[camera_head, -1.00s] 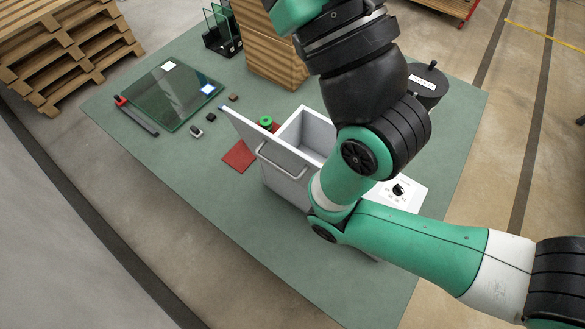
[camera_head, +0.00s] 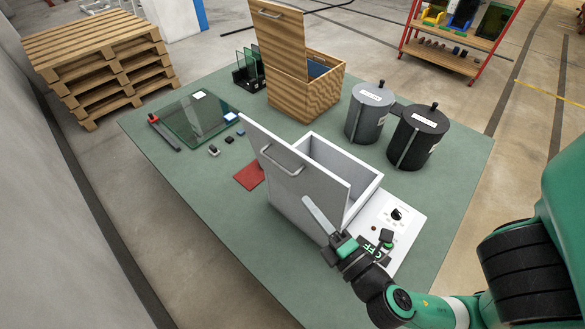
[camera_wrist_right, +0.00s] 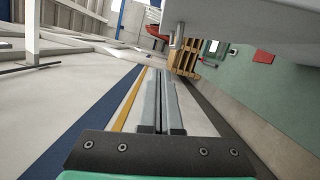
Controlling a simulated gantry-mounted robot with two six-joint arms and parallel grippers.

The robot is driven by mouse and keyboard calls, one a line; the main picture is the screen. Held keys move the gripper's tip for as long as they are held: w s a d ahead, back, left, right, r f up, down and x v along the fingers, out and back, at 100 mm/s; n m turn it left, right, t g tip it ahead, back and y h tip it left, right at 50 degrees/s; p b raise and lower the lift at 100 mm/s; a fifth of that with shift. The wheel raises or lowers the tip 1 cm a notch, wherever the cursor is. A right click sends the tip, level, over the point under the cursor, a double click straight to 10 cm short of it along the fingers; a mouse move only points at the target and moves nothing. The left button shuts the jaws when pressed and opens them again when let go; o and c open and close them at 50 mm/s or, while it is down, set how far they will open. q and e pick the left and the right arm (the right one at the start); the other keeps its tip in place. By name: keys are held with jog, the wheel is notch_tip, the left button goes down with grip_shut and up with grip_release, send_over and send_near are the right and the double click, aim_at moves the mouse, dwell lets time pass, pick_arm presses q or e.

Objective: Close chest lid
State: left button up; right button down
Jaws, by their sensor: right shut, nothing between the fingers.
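A white box (camera_head: 318,228) stands on the green table, with its grey-white lid (camera_head: 275,158) tilted open on the left side. The lid has a bar handle (camera_head: 282,160) on its outer face. A wooden chest (camera_head: 318,92) stands farther back, with its lid (camera_head: 279,40) raised upright. My right gripper (camera_head: 310,205) is shut and empty at the near side of the white box, overlapping its front wall in the head view; contact cannot be told. In the right wrist view its closed fingers (camera_wrist_right: 160,88) point ahead, and a grey panel (camera_wrist_right: 245,22) lies above right. My left gripper is not in view.
Two lidded cylinders, grey (camera_head: 369,112) and black (camera_head: 417,137), stand behind the white box. A control panel with a knob (camera_head: 396,214) adjoins its right side. A red square (camera_head: 248,177) and a glass sheet (camera_head: 192,117) lie left. The table's left front is clear.

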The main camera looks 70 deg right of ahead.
aim_at(297, 171)
jog(key=x, duration=0.3)
jog(key=s+d+p+x, duration=0.1)
jog(key=x, duration=0.3)
jog(key=r+p+x, duration=0.1)
jog(key=x, duration=0.2)
jog(key=shift+w+d, duration=0.1)
jog(key=shift+d, duration=0.45)
jog(key=shift+s+d+p, duration=0.3)
jog(key=shift+s+d, duration=0.05)
jog(key=shift+d, duration=0.4)
jog(key=shift+f, duration=0.1)
